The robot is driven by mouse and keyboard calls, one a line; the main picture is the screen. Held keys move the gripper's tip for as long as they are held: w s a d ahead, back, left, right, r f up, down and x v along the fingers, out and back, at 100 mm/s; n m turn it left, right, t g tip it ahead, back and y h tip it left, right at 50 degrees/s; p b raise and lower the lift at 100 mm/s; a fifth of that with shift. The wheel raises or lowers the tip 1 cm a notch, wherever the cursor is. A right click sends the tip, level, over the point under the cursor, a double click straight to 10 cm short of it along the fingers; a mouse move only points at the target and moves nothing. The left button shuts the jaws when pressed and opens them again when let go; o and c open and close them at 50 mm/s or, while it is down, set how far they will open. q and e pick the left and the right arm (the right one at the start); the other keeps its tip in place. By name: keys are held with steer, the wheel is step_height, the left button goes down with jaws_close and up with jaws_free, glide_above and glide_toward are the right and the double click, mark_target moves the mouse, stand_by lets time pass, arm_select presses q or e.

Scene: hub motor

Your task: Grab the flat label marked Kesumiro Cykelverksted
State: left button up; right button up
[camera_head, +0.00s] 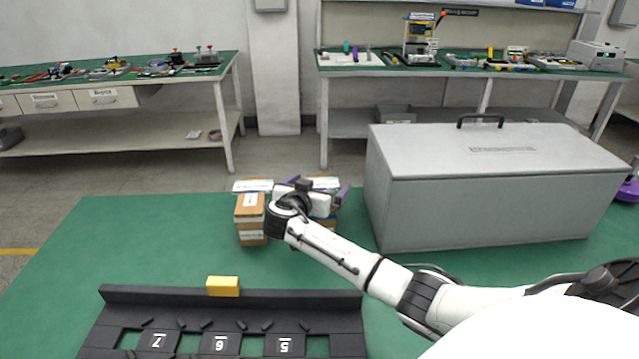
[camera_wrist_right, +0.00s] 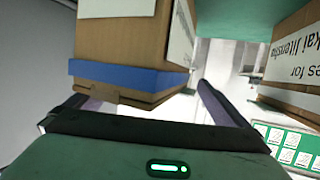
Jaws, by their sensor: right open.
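I cannot make out the words Kesumiro Cykelverksted in either view. In the head view, one flat white label (camera_head: 253,185) lies at the top of the left cardboard box (camera_head: 251,210). Another white label (camera_head: 325,183) shows behind my right gripper (camera_head: 317,187), which partly hides a second box. The right gripper is open, its purple fingers spread at that box. In the wrist view, a cardboard box with a blue band (camera_wrist_right: 125,75) stands between or just beyond the open fingers (camera_wrist_right: 155,100); contact is unclear. My left gripper is out of view.
A large grey lidded case (camera_head: 490,205) stands right of the boxes. A black numbered rack (camera_head: 230,300) with a yellow block (camera_head: 222,286) lies in front. In the wrist view, another box with a printed label (camera_wrist_right: 298,55) is at the right. The green table's left side is clear.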

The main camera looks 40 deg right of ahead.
steer(key=c, duration=0.8)
steer(key=shift+c, duration=0.2)
